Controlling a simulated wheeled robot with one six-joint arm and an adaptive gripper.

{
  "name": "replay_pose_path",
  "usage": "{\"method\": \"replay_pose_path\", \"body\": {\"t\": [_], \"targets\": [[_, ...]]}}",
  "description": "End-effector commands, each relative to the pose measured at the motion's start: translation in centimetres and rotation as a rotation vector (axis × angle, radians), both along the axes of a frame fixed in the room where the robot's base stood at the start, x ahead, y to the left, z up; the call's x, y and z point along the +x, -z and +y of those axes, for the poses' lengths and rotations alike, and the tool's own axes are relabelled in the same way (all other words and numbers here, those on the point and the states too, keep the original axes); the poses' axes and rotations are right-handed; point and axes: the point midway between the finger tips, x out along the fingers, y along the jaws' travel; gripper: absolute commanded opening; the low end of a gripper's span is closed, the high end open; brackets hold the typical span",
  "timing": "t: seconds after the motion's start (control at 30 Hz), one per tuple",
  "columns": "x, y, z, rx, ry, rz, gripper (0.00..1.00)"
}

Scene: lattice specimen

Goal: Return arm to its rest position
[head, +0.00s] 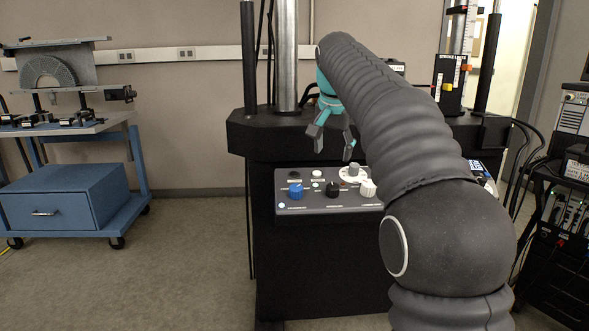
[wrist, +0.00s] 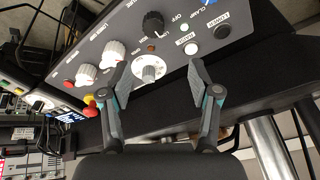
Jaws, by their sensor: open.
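My arm, in a dark ribbed sleeve, reaches forward across the right half of the head view. My gripper (head: 333,144) hangs at its far end, in front of the machine and above the control panel (head: 310,207). In the wrist view my gripper (wrist: 162,92) has its two fingers spread wide apart with nothing between them. The control panel (wrist: 215,65) lies beyond the fingertips, with a white dial (wrist: 148,68), a black knob (wrist: 154,23) and small buttons. I cannot tell the exact gap between fingertips and panel.
The dark testing machine (head: 325,265) with a steel column (head: 286,55) stands ahead. A blue cart (head: 75,200) with a metal fixture (head: 55,68) is at the left. A rack of electronics (head: 560,230) is at the right. The floor between cart and machine is clear.

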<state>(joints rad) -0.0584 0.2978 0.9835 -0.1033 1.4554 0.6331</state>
Motion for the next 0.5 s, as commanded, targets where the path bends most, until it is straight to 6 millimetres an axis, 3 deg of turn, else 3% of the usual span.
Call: {"method": "replay_pose_path", "body": {"t": [0.13,0.27,0.37,0.5], "targets": [[0.8,3.7,0.3,-0.035,-0.108,0.03,0.62],[0.1,6.4,0.5,-0.057,-0.188,0.056,0.62],[-1.3,8.2,0.5,-0.072,-0.252,0.07,0.62],[-4.8,10.7,0.4,-0.095,-0.344,0.087,0.62]]}}
